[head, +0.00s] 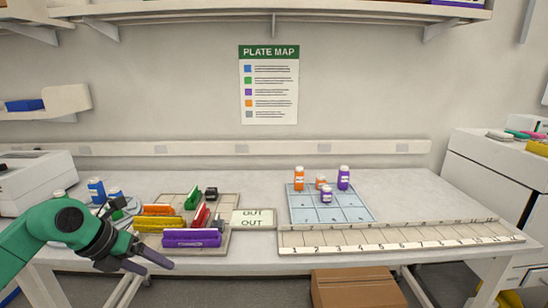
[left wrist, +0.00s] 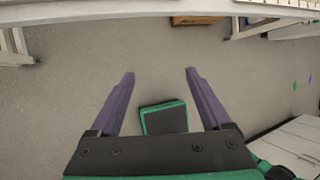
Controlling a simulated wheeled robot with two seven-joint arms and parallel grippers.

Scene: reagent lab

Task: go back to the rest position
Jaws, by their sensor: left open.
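My left gripper (head: 152,258) comes in from the left in the head view, at the front left edge of the bench. It also shows in the left wrist view (left wrist: 158,75), where its two purple fingers are apart with nothing between them but the floor further below. My right gripper is in neither view.
The white bench (head: 410,190) holds a blue grid mat (head: 300,214) with several orange and purple bottles. Coloured racks (head: 192,238) stand close to the left gripper. Blue bottles (head: 96,190) are behind my left arm. A numbered strip (head: 400,239) lines the front. A cardboard box (head: 355,290) is below.

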